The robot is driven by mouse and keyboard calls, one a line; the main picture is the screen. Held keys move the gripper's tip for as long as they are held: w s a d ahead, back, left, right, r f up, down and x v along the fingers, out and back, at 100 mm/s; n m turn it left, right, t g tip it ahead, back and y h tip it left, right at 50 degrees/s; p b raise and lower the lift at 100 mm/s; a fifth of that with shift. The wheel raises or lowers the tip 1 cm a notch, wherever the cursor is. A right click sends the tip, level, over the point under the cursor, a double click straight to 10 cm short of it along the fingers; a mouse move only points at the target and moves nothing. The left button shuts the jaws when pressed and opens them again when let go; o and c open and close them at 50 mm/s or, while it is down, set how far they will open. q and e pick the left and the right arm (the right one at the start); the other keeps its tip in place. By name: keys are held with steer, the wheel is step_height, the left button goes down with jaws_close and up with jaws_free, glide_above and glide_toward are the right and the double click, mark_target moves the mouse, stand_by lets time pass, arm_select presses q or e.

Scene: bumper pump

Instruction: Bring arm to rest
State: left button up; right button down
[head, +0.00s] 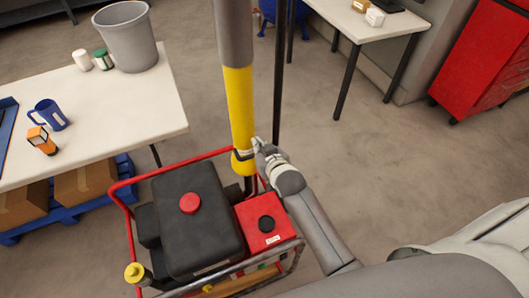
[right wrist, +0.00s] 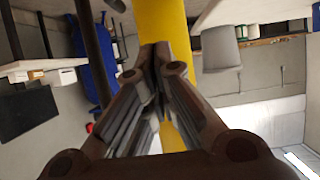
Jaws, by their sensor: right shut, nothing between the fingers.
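My right arm (head: 315,220) reaches in from the lower right in the head view. My right gripper (head: 258,146) is at the lower part of a yellow upright pole (head: 238,105), just above the red and black machine. In the right wrist view, the fingers of the right gripper (right wrist: 155,50) are closed together with nothing between them, and the yellow pole (right wrist: 168,18) stands right behind the tips. I cannot tell whether the fingers touch the pole. My left gripper is not in view.
The machine (head: 195,220) has a black body and a red tube frame. A white table (head: 130,120) at left holds a grey bucket (head: 127,38), a blue mug (head: 50,114) and small items. A thin dark post (head: 279,70) stands beside the pole. The floor at right (head: 390,150) is clear.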

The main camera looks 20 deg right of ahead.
steer(key=shift+v, duration=2.55)
steer(key=shift+d, duration=0.1)
